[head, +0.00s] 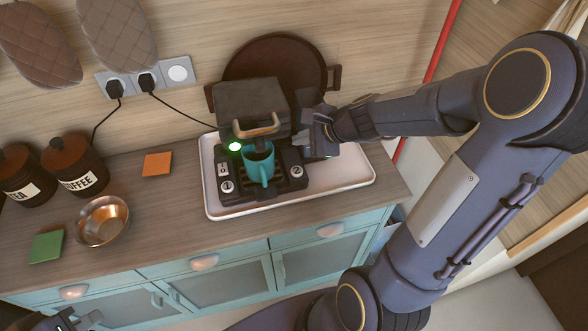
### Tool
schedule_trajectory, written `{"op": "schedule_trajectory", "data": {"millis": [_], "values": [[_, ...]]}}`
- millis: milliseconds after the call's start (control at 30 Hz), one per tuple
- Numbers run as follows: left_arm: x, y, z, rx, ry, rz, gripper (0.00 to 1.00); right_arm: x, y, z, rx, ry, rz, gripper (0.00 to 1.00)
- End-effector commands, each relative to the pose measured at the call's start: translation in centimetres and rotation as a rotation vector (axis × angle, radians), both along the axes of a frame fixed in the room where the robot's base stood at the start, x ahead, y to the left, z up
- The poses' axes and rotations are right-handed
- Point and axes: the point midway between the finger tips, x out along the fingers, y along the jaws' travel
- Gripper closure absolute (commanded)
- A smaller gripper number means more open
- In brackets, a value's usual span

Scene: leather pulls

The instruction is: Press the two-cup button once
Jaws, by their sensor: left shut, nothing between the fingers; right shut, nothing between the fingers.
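The coffee machine (251,105) stands on a white tray (345,180) on the counter. On its front base, the two-cup button (297,171), a white disc marked 2, is at the right, and the one-cup button (227,187), marked 1, is at the left. A teal cup (261,168) sits between them under the spout. A green light (235,146) glows on the machine. My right gripper (322,152) is shut and empty, at the machine's right side, above and right of the two-cup button. My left gripper (88,320), shut and empty, is at the bottom left edge, partly cut off.
A copper bowl (103,221), green square (47,246), orange square (157,164) and tea and coffee jars (75,164) are on the counter's left. A round brown tray (275,55) leans behind the machine. Black cords run to the wall sockets (146,80).

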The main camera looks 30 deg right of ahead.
Motion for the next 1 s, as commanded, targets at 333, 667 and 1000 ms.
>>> {"op": "schedule_trajectory", "data": {"millis": [333, 667, 1000], "values": [[0.0, 0.0, -1.6, 0.0, 0.0, 0.0, 1.0, 0.0, 0.1, -1.7, -0.001, -0.001, 0.003, 1.0], [0.0, 0.0, -6.0, 0.0, 0.0, 0.0, 1.0, 0.0, 0.1, -6.4, -0.001, 0.0, 0.004, 1.0], [0.0, 0.0, -8.5, 0.0, 0.0, 0.0, 1.0, 0.0, 0.1, -8.9, -0.002, -0.001, 0.004, 1.0]]}}
